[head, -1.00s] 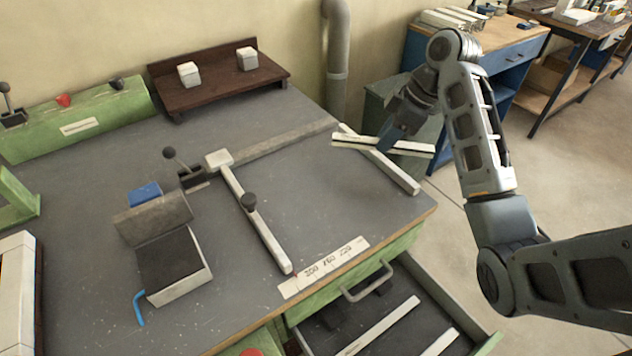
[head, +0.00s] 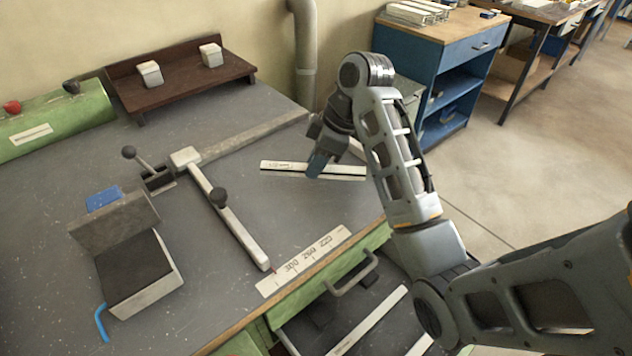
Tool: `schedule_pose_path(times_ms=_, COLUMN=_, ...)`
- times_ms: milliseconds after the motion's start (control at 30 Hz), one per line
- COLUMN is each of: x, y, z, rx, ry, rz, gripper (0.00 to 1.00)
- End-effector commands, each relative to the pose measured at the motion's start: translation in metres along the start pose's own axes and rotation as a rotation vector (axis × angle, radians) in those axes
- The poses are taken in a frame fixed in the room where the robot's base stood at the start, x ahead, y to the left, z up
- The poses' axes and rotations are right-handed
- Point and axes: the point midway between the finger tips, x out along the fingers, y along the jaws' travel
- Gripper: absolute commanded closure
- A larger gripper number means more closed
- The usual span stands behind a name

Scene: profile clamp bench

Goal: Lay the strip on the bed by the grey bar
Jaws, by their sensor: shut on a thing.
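My gripper (head: 318,164) is shut on a strip (head: 281,167), pale with a dark line along its edge. It holds the strip near its middle, roughly level, over the right part of the grey bench top. I cannot tell how high above the surface it is. A long grey bar (head: 250,137) lies along the back of the bench top, to the left of and behind the strip. A vise-like block at the left has a dark flat bed (head: 133,267) with a grey upright plate (head: 118,222) behind it. The strip touches neither.
A pale stop arm (head: 232,223) with a black knob crosses the bench (head: 207,275) left of the strip. A marked scale (head: 305,262) lies at the front edge. An open drawer (head: 345,330) juts out below. A brown rack (head: 180,85) stands behind.

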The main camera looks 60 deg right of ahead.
Motion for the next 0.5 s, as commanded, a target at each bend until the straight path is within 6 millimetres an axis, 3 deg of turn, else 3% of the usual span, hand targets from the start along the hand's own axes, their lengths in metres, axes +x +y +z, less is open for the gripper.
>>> schedule_pose_path(times_ms=300, x=0.033, y=-0.001, z=0.014, rx=0.002, ry=-0.001, rz=-0.002, gripper=1.00)
schedule_pose_path(times_ms=500, x=0.036, y=0.000, z=0.015, rx=0.000, ry=0.000, rz=-0.001, gripper=1.00)
